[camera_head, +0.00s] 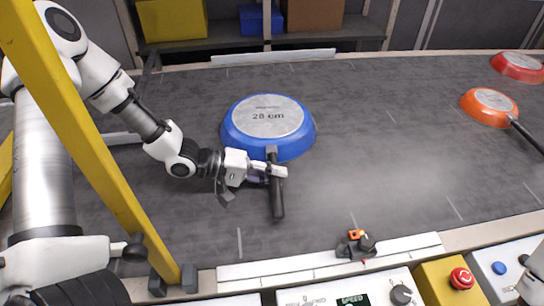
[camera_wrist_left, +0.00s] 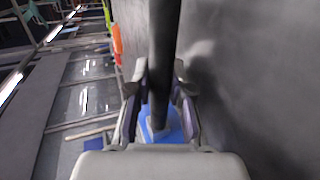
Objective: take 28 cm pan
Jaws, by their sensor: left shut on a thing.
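The blue 28 cm pan (camera_head: 268,127) lies upside down on the conveyor, its marked base facing up. Its black handle (camera_head: 277,200) points toward the front edge of the belt. My left gripper (camera_head: 279,175) is shut on the handle, a little way out from the pan body. In the left wrist view the handle (camera_wrist_left: 163,50) runs between the two fingers, and part of the blue pan (camera_wrist_left: 160,127) shows below it. I cannot tell whether the pan touches the belt.
An orange pan (camera_head: 489,107) and a red pan (camera_head: 518,67) lie at the far right of the belt (camera_head: 390,170). A yellow post (camera_head: 85,140) stands at the left. A control panel with a red stop button (camera_head: 461,278) is in front. The belt's middle is clear.

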